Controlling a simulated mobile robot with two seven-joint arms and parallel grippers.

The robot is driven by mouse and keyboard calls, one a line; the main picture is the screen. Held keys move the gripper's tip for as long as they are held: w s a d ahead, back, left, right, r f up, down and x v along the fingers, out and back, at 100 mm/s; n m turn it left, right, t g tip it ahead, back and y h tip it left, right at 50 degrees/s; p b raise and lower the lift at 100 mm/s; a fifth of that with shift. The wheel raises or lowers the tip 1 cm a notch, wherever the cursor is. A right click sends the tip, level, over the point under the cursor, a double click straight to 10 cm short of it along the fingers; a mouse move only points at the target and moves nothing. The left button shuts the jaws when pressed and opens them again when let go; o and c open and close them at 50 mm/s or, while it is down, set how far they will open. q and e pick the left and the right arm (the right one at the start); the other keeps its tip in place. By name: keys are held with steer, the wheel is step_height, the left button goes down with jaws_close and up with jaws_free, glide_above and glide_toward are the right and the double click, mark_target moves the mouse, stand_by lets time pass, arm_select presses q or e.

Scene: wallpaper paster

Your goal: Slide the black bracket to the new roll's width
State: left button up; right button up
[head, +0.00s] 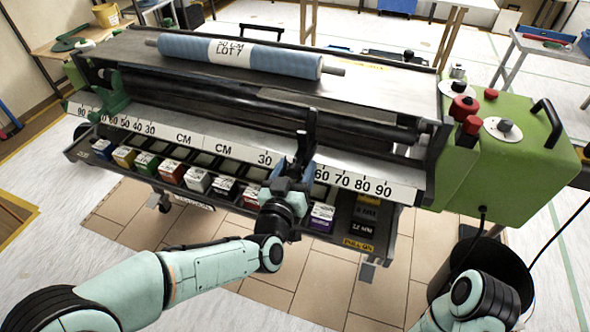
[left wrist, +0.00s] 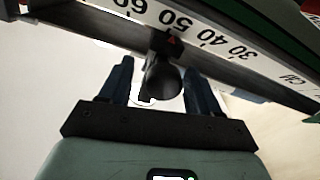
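The black bracket (head: 308,145) stands upright on the numbered scale rail (head: 215,147) of the machine, right of the 30 mark. My left gripper (head: 292,180) is at its front. In the left wrist view, my left gripper's two blue fingers (left wrist: 160,88) stand either side of the bracket's dark round knob (left wrist: 163,75), with gaps on both sides. A red pointer (left wrist: 172,40) above the knob sits near the 40 and 50 marks. The new roll (head: 240,54), blue with a white label that seems to read 50 CM, lies on top. My right gripper is out of view.
A green bracket (head: 108,97) stands at the rail's left end. Several small coloured boxes (head: 171,171) sit in the tray below the rail. A green control box (head: 520,150) with red buttons and a black bucket (head: 505,262) are at the right.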

arm_select(q)
steer(key=shift+s, duration=0.1)
steer(key=p+v, duration=0.1)
steer(key=v, duration=1.2)
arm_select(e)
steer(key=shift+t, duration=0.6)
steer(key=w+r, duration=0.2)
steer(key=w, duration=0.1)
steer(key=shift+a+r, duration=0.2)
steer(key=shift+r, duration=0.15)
